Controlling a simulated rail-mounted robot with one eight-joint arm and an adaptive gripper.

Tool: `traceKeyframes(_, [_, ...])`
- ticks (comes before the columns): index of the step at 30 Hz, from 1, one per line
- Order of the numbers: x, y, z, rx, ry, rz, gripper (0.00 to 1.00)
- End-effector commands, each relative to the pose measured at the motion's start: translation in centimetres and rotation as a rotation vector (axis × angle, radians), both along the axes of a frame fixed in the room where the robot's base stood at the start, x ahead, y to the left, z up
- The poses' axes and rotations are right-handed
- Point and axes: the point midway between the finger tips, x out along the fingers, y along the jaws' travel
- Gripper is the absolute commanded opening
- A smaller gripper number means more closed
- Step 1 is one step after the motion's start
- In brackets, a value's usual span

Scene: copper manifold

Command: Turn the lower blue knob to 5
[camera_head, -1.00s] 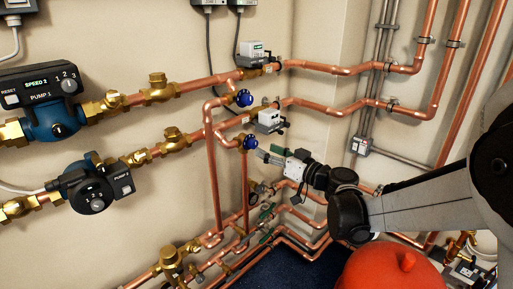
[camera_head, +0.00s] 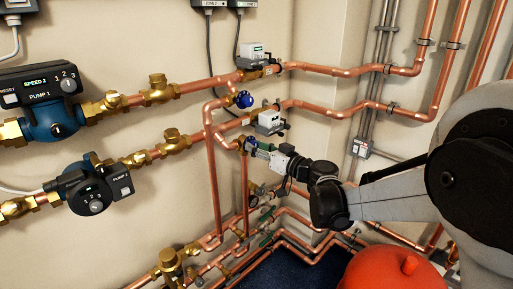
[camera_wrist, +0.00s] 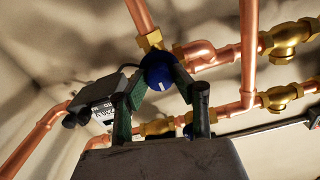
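The lower blue knob (camera_head: 249,142) sits on the lower copper line, partly covered by my fingertips in the head view. In the wrist view this round blue knob (camera_wrist: 158,70) shows a pale mark on its rim, and no number on it is legible. My gripper (camera_head: 258,148) is right at the knob, coming from the right. In the wrist view the green-padded fingers of my gripper (camera_wrist: 160,80) stand apart, one on each side of the knob. Whether they touch it is hard to tell. The upper blue knob (camera_head: 244,98) is above, clear of my gripper.
A white valve actuator (camera_head: 269,121) is just above my gripper, and another (camera_head: 252,50) is higher up. Copper pipes run close around the knob. Pump 1 (camera_head: 50,110) and a second pump (camera_head: 88,190) are at left. A red vessel (camera_head: 385,270) is under my arm.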

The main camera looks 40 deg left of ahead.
Motion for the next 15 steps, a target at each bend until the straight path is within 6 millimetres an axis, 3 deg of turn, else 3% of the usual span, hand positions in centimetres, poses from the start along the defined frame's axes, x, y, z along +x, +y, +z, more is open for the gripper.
traceKeyframes(3, [0.00,-0.01,0.00,0.000,0.000,0.000,0.00])
traceKeyframes(15, [0.01,-0.02,-0.04,0.012,0.087,0.000,0.00])
